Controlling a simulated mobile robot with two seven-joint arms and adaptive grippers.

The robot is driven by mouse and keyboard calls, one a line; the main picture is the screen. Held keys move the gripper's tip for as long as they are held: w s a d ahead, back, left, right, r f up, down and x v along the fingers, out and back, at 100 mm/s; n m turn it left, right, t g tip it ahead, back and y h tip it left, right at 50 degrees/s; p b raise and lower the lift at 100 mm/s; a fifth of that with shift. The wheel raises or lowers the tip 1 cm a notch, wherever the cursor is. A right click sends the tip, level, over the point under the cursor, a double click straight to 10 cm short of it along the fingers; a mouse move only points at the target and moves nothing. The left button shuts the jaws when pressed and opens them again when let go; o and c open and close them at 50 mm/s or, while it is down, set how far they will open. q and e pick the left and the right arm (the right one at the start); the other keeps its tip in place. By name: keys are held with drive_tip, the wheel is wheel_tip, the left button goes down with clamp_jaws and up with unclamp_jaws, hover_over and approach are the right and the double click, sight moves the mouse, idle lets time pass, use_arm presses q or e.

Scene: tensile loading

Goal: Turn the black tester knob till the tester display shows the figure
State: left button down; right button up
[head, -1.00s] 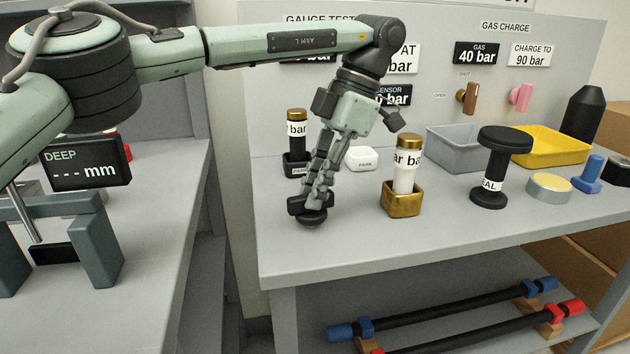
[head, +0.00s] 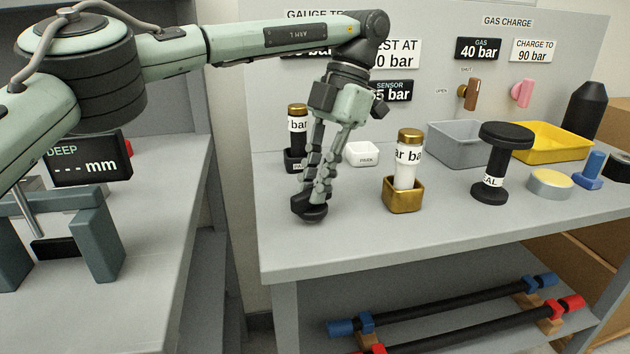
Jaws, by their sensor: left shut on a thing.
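The black tester knob (head: 313,214) sits low on the bench near its front left edge, mostly covered by my fingers. My left gripper (head: 311,203) points down from above and is shut on the knob. A black display marked SENSOR (head: 393,91) on the back panel ends in "5 bar"; my wrist covers its left part. A white plate above it (head: 399,53) reads "...EST AT" and "...0 bar", partly hidden by my arm. Another black plate (head: 303,54) under the GAUGE TEST heading is mostly hidden by my arm. My right gripper is not in view.
A gauge in a brass holder (head: 402,195) stands right of my gripper. A black-held gauge (head: 297,127) and a white park dish (head: 360,153) are behind it. A black spool-shaped piece (head: 505,135), grey bin (head: 458,130) and yellow tray (head: 566,143) stand farther right.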

use_arm(q)
drive_tip(key=c, duration=1.5)
unclamp_jaws()
drive_tip(key=shift+v, duration=3.75)
